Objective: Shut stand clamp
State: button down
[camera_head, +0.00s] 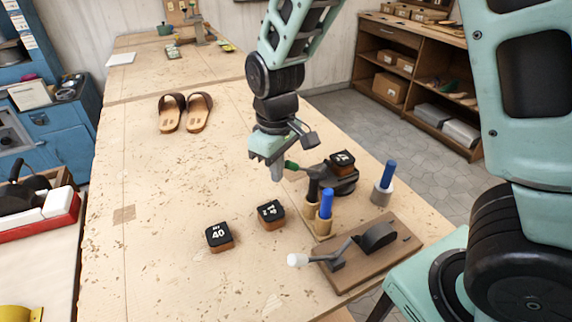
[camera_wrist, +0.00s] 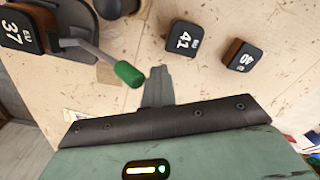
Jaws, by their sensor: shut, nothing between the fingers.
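A dark stand (camera_head: 345,183) holds a black-topped block marked 37 (camera_head: 342,158), also at the upper left of the wrist view (camera_wrist: 22,30). The stand's clamp lever has a green grip (camera_head: 291,165). In the wrist view the grey lever runs from the stand to its green grip (camera_wrist: 129,74), just left of my fingers. My gripper (camera_head: 277,174) is shut and empty, fingers pointing down, beside the grip. In the wrist view my closed fingers (camera_wrist: 158,88) look slightly apart from the grip; contact is hard to tell.
Blocks marked 41 (camera_head: 271,214) and 40 (camera_head: 219,237) lie on the workbench (camera_head: 165,220). Blue-handled tools (camera_head: 326,204) (camera_head: 388,174) stand nearby. A brown board (camera_head: 365,262) carries another lever with a white knob (camera_head: 298,259). Sandals (camera_head: 170,118) lie farther back; the bench's left side is clear.

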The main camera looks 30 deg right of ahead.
aim_at(296, 165)
jog(key=shift+s+d+f, duration=0.1)
jog(key=shift+d, duration=0.2)
jog(key=shift+s+d+r, duration=0.15)
jog(key=shift+d+r, duration=0.05)
jog(key=shift+d, duration=0.95)
jog(key=shift+d+r, duration=0.25)
jog(key=shift+d, duration=0.45)
jog(key=shift+w+d+f, duration=0.1)
jog(key=shift+w+d, duration=0.1)
jog(key=shift+d, duration=0.4)
jog(key=shift+a+r+p, duration=0.3)
jog(key=shift+r, duration=0.05)
jog(key=r+p, duration=0.2)
jog(key=a+r+p, duration=0.1)
jog(key=r+p, duration=0.1)
jog(key=r, duration=0.1)
jog(key=r+p, duration=0.2)
jog(key=p, duration=0.1)
jog(key=shift+a+r, duration=0.25)
jog(key=shift+r, duration=0.05)
jog(key=shift+f, duration=0.1)
